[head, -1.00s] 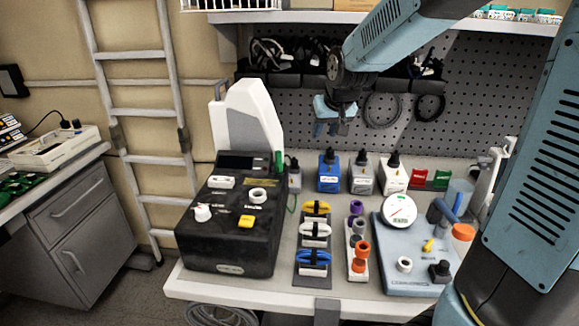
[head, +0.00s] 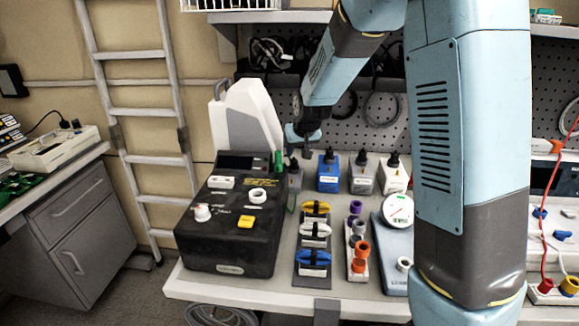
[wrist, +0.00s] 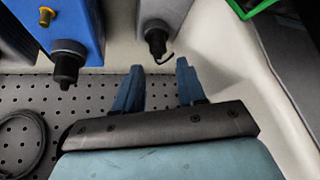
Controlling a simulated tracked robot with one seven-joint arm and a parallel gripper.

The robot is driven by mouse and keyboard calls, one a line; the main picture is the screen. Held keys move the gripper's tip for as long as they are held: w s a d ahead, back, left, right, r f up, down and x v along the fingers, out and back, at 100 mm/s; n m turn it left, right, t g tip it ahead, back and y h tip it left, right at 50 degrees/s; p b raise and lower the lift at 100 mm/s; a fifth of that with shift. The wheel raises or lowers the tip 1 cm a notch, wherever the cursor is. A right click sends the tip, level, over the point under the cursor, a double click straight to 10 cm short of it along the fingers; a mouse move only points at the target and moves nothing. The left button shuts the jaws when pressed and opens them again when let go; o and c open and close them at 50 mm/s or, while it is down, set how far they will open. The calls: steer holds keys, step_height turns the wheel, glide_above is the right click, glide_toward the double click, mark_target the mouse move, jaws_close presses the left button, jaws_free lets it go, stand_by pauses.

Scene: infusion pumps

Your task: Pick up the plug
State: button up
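Which item is the plug is not certain from these pictures. A small green upright piece (head: 278,162) stands at the back right of the black pump (head: 228,237), and a green line shows in the wrist view (wrist: 252,8). A small grey bottle with a dark cap (head: 294,176) stands right beside it. My gripper (head: 302,134) is above this bottle, near the back of the bench. In the wrist view its two blue fingers (wrist: 158,80) are apart with nothing between them. The dark cap (wrist: 156,40) lies just beyond the fingertips, apart from them.
Blue (head: 328,174), grey (head: 362,176) and white (head: 394,176) capped bottles stand right of the gripper. A white tower (head: 250,110) rises at its left, and a pegboard (head: 390,110) is behind. My arm hides the bench's right part. A coloured clip rack (head: 312,272) is in front.

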mark_target(294, 160)
steer(key=shift+x, duration=3.55)
steer(key=shift+d, duration=0.15)
steer(key=shift+c, duration=0.3)
jaws_close()
